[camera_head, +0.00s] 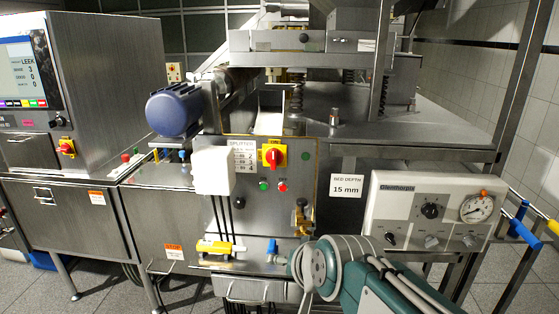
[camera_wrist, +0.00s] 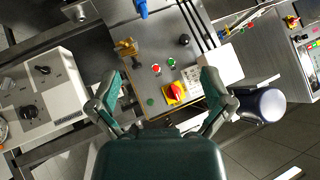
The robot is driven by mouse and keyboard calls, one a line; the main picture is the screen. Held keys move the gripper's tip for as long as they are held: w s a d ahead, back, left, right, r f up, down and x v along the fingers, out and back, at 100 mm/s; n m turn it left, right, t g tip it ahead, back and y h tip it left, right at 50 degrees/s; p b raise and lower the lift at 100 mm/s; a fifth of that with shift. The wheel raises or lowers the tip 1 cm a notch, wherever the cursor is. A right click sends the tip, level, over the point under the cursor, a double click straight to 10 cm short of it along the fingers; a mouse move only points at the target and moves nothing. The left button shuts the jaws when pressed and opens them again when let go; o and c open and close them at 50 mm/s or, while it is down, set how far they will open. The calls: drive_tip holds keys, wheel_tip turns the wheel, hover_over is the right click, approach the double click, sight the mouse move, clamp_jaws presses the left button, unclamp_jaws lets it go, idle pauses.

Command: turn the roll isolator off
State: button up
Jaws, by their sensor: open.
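A red rotary isolator switch (camera_head: 273,156) on a yellow plate sits on the upper part of the steel splitter panel (camera_head: 222,215). Its handle looks upright in the head view. The same red switch (camera_wrist: 177,89) shows in the wrist view, tilted by the camera angle. My gripper (camera_wrist: 160,77) is open and empty, with its two fingers on either side of the switch in the picture. No contact shows; the distance to the panel is hard to tell. Another red-and-yellow switch (camera_head: 67,148) is on the cabinet at left. I cannot read a roll label on either.
Green and red push buttons (camera_head: 282,187) sit below the switch. A white box (camera_head: 214,171) and hanging cables are to its left. A brass valve (camera_head: 302,219) is at lower right, a blue motor (camera_head: 173,109) at upper left.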

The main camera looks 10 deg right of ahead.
drive_tip(key=w+a+r+m+t+h, duration=0.1)
drive_tip(key=w+r+m+t, duration=0.2)
drive_tip(key=w, duration=0.5)
drive_tip(key=w+a+r+m+t, duration=0.1)
drive_tip(key=w+r+m+t, duration=0.15)
drive_tip(key=w+m, duration=0.5)
drive_tip(key=m+t+h, duration=0.3)
drive_tip(key=m+h, duration=0.3)
drive_tip(key=m, duration=0.1)
approach(273, 162)
drive_tip(key=shift+g, duration=0.25)
drive_tip(key=x, duration=1.1)
drive_tip(key=shift+a+r, duration=0.1)
drive_tip(key=shift+r, duration=0.1)
drive_tip(key=c, duration=0.8)
